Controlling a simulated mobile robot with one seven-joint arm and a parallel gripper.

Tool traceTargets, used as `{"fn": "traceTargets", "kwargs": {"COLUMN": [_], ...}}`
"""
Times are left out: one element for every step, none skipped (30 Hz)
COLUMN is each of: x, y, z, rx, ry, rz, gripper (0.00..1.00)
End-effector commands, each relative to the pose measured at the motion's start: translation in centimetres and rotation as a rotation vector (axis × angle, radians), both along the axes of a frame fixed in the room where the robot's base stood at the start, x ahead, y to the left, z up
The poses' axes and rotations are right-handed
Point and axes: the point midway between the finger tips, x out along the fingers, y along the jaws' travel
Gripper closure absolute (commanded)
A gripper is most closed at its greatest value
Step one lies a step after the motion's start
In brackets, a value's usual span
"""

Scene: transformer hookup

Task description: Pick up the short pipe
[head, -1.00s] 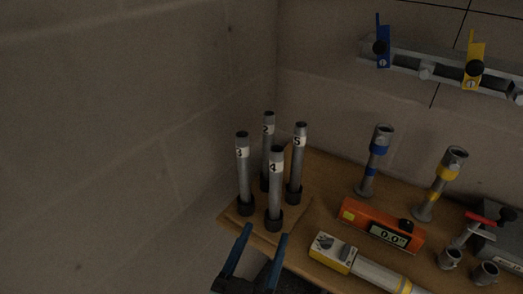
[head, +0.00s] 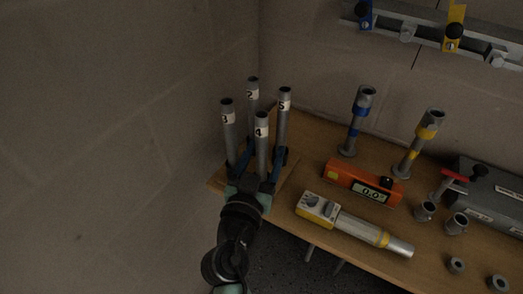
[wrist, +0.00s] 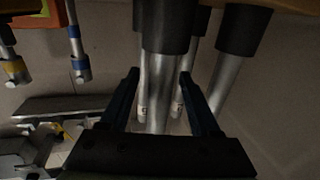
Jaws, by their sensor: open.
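Grey pipes with numbered white labels stand upright in dark collars at the table's left end: pipe 3 (head: 229,124), pipe 2 (head: 253,97), pipe 5 (head: 284,108) and pipe 4 (head: 262,135). Pipe 4 is nearest to me. I cannot tell for sure which one is the short pipe. My gripper (head: 259,165) is open, its blue fingers on either side of pipe 4's lower part. In the wrist view, which looks upside down, a pipe (wrist: 159,95) stands between the open fingers (wrist: 158,78), with visible gaps beside it. The fingers hide the collars in the head view.
A blue-banded pipe (head: 357,122) and a yellow-banded pipe (head: 418,143) stand to the right. An orange digital level (head: 345,178) and a yellow-and-grey tool (head: 352,225) lie nearby. The wall is close on the left. Pipes 3 and 5 stand close to the fingers.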

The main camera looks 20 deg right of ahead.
Motion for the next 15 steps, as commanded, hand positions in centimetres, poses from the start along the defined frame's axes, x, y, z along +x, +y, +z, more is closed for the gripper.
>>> {"fn": "traceTargets", "kwargs": {"x": [0.45, 0.62, 0.79, 0.88, 0.93, 0.94, 0.93, 0.92, 0.91, 0.92, 0.91, 0.90, 0.90, 0.90, 0.90], "y": [-0.43, -0.56, -0.67, -0.73, -0.75, -0.76, -0.75, -0.74, -0.74, -0.73, -0.72, -0.72, -0.72, -0.72, -0.70], "z": [0.10, 0.09, 0.05, 0.03, 0.02, 0.00, -0.01, -0.02, -0.02, -0.02, -0.02, -0.02, -0.02, -0.02, -0.02], "rx": [0.000, 0.000, 0.000, 0.000, 0.000, 0.000, 0.000, 0.000, 0.000, 0.000, 0.000, 0.000, 0.000, 0.000, 0.000], "ry": [0.000, 0.000, 0.000, 0.000, 0.000, 0.000, 0.000, 0.000, 0.000, 0.000, 0.000, 0.000, 0.000, 0.000, 0.000], "rz": [-0.001, -0.001, -0.001, -0.001, 0.000, 0.000, 0.000, 0.000, 0.000, 0.000, 0.000, 0.000, 0.000, 0.000, 0.000], "gripper": [0.37, 0.37, 0.37, 0.37, 0.37, 0.37, 0.37, 0.37, 0.37, 0.37, 0.39, 0.46, 0.51, 0.57, 0.64]}}
